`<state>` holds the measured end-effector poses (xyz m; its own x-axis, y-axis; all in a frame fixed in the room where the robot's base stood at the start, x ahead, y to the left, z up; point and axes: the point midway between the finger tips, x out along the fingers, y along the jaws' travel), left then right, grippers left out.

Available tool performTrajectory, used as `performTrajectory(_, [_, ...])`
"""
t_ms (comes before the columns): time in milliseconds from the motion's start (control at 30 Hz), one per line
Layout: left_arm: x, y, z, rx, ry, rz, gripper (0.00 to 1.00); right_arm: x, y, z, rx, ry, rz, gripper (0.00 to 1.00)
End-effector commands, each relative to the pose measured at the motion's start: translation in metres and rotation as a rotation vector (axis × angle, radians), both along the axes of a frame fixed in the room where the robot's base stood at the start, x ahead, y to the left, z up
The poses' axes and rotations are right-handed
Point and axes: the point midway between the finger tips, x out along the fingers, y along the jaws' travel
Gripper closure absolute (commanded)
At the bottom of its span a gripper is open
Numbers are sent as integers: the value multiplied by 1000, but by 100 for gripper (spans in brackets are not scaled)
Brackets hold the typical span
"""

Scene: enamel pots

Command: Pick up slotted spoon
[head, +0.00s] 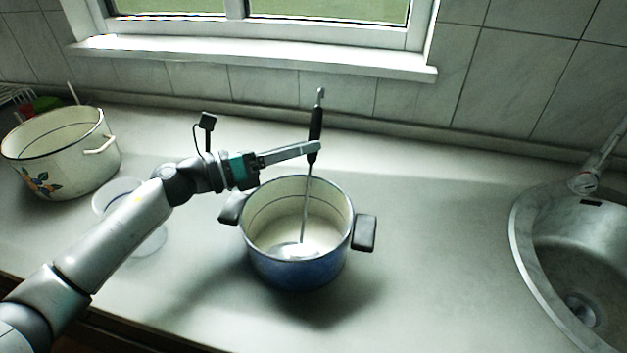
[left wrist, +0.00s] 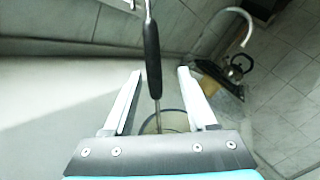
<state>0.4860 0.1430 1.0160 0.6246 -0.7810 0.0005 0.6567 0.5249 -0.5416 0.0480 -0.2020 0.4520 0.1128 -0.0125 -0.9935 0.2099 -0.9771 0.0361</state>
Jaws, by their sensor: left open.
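The slotted spoon (head: 314,136) has a black handle and a thin metal shaft. It stands nearly upright in the blue enamel pot (head: 297,268), its lower end on the pale inside of the pot. My left gripper (head: 318,148) is at the handle, above the pot's far rim. In the left wrist view the spoon's handle (left wrist: 152,60) rises between the two open fingers of my left gripper (left wrist: 158,75), apart from both. The pot's rim (left wrist: 165,112) shows partly behind the fingers. My right gripper is in neither view.
A cream pot with a fruit pattern (head: 62,160) stands at the left. A clear glass dish (head: 117,190) is partly behind my left arm. A metal sink (head: 525,235) with a tap is at the right. The counter between pot and sink is clear. The window sill (head: 250,60) is behind.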

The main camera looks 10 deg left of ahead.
Motion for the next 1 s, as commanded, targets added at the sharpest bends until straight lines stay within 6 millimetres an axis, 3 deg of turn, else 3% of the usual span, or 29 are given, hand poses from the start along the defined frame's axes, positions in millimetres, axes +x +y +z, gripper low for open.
performTrajectory(233, [15, -15, 0, -1, -1, 0, 43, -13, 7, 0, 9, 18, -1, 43])
performTrajectory(533, [43, -39, 0, -2, -1, -1, 43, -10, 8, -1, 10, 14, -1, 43])
performTrajectory(867, [48, -46, -1, 1, 1, 0, 43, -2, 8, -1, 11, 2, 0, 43])
performTrajectory(1000, [48, -46, -1, 1, 1, 0, 55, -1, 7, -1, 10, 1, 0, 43])
